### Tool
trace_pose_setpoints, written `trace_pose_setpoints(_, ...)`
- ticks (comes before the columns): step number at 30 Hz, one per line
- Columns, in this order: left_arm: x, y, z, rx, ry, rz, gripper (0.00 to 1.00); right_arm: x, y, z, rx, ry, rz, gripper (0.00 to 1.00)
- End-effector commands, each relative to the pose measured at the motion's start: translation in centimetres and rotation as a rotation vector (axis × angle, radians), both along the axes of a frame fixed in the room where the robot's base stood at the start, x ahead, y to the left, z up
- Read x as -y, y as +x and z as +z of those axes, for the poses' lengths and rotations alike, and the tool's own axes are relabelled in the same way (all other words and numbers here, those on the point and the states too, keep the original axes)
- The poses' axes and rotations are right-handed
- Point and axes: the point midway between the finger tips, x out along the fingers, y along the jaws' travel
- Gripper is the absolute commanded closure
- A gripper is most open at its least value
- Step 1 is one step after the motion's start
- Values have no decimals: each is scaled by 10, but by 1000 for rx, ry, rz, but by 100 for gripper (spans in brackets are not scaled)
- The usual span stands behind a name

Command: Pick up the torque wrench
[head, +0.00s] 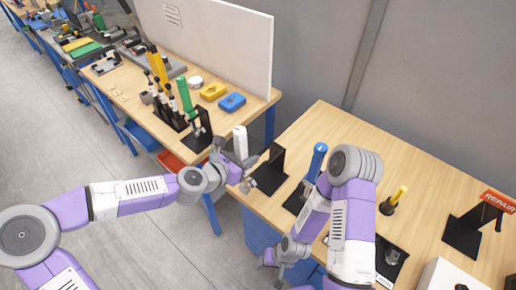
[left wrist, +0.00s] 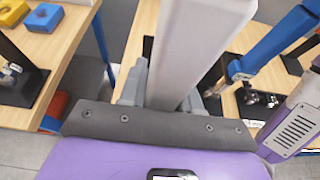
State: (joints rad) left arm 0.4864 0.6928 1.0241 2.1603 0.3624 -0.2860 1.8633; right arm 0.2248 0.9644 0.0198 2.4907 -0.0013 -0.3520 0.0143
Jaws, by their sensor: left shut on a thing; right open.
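My left gripper (head: 236,172) is shut on a white bar-like tool (head: 240,141), which stands up from the jaws. In the left wrist view the tool's pale, wide handle (left wrist: 192,45) runs between the two fingers; I take it for the torque wrench. An empty-looking black stand (head: 270,172) is just right of the gripper on the near bench. A blue-handled tool (head: 317,160) with a metal ratchet-like head stands in a black holder beyond it; its handle also shows in the left wrist view (left wrist: 275,42). My right gripper (head: 278,258) is open, low beside the bench's front edge.
The near bench (head: 420,170) also holds a yellow-handled tool (head: 394,200) and a stand with a red REPAIR sign (head: 497,201). The left bench carries a green-handled tool (head: 185,95) and blue (head: 232,102) and yellow blocks (head: 213,90). A white panel (head: 220,45) backs it.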

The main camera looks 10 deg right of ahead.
Motion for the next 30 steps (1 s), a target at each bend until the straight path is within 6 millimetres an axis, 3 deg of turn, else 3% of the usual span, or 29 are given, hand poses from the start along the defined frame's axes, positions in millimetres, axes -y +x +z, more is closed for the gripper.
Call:
trace_pose_setpoints(3,-17,-11,2,6,1,3,100,0,0,-2,0,0,0,40)
trace_pose_setpoints(12,-42,-32,2,5,-2,1,100,0,0,-1,0,0,0,40)
trace_pose_setpoints(30,-51,-40,2,6,0,-2,100,0,0,0,0,0,0,40)
